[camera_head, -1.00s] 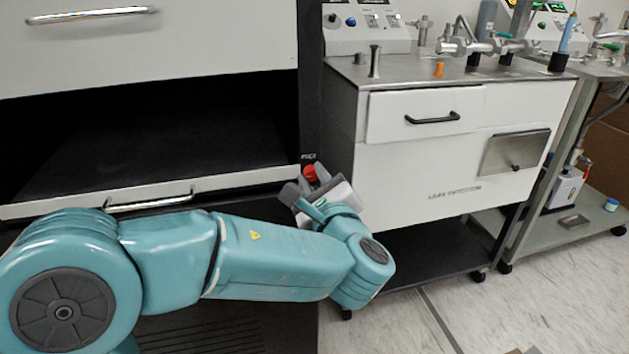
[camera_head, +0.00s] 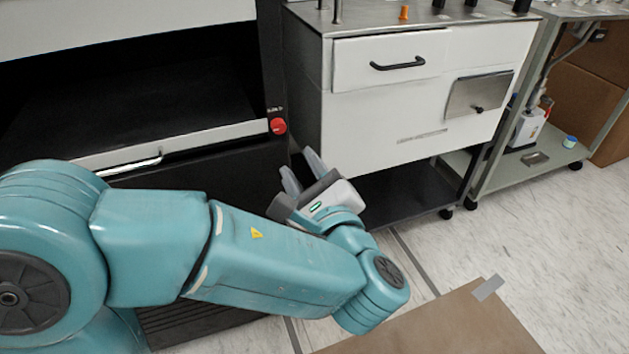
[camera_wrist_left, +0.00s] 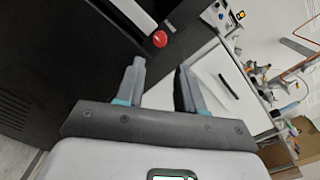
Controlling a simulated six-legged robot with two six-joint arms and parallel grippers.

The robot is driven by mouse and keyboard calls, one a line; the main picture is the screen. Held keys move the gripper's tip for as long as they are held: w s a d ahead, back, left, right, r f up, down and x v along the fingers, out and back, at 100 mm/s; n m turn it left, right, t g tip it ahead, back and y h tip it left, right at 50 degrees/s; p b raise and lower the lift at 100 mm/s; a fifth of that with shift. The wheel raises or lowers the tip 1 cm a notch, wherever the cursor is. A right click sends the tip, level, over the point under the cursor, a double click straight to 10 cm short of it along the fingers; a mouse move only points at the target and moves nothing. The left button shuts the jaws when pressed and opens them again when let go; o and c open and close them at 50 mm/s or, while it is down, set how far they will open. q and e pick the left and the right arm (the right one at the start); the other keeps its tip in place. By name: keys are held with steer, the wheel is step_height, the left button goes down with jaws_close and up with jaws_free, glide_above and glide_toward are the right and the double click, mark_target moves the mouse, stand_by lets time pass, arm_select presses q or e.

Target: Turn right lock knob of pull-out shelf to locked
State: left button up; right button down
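The red lock knob (camera_head: 278,126) sits on the black frame at the right end of the pull-out shelf (camera_head: 190,140). It also shows in the left wrist view (camera_wrist_left: 160,39), beyond the fingers and nearer the left one. My left gripper (camera_head: 302,172) is below and to the right of the knob in the head view, apart from it. In the left wrist view its two fingers (camera_wrist_left: 160,85) are spread with nothing between them. The shelf's front is a light bar with a handle (camera_head: 130,165), partly hidden by my left arm. My right gripper is not in view.
A white cabinet (camera_head: 420,120) with a black drawer handle (camera_head: 398,63) stands right of the black frame. A grey cart (camera_head: 545,175) stands farther right. A brown cardboard piece (camera_head: 440,325) lies at the lower right. Open floor (camera_head: 540,250) lies at the right.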

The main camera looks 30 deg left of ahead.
arm_select(q)
steer(key=v, duration=0.5)
steer(key=shift+s+d+p, duration=0.1)
steer(key=shift+d+p, duration=0.05)
steer(key=shift+p, duration=0.25)
